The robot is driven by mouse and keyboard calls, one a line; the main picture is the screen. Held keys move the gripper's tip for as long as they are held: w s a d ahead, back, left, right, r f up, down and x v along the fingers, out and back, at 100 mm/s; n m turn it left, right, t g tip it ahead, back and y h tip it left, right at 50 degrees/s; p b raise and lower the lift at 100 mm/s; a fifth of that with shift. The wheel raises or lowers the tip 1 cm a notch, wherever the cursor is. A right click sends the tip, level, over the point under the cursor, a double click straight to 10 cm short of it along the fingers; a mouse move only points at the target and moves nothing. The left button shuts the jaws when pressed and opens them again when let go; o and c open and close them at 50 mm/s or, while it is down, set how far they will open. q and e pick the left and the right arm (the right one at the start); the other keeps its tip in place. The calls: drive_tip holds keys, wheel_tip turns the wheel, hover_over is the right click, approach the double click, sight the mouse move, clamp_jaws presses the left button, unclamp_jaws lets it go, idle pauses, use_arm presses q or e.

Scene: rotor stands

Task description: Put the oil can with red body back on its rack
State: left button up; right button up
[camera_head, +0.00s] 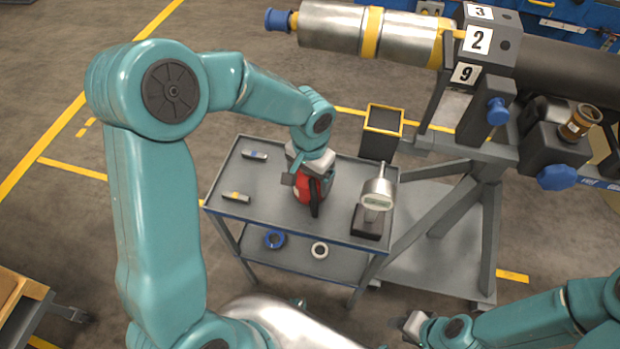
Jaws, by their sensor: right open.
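The oil can with the red body (306,191) is on the grey cart's top shelf, right of its middle; I cannot tell whether it touches the shelf. A dark part shows at its front. My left gripper (309,172) is right at the can from above and covers its upper part. Whether its jaws are closed on the can is hidden. My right gripper (411,326) is open and empty at the bottom edge, low and right of the cart. I cannot make out a rack for the can with certainty.
The cart (262,205) also holds a gauge on a black base (371,219) and two small tools (254,155) (236,197). A blue ring (274,240) and a white ring (320,250) lie below. A yellow-rimmed black bin (382,145) and rotor stand (490,190) stand behind and right.

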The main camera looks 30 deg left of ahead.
use_arm(q)
drive_tip(key=shift+w+f, duration=0.1)
drive_tip(key=shift+f, duration=0.6)
drive_tip(key=shift+r, duration=0.1)
drive_tip(key=o, duration=1.4)
drive_tip(key=shift+f, duration=0.2)
drive_tip(key=shift+r, duration=0.25)
wheel_tip(320, 180, up, 12)
drive_tip(key=shift+f+p, duration=0.1)
drive_tip(key=shift+p, duration=0.4)
drive_tip(key=shift+s, duration=0.2)
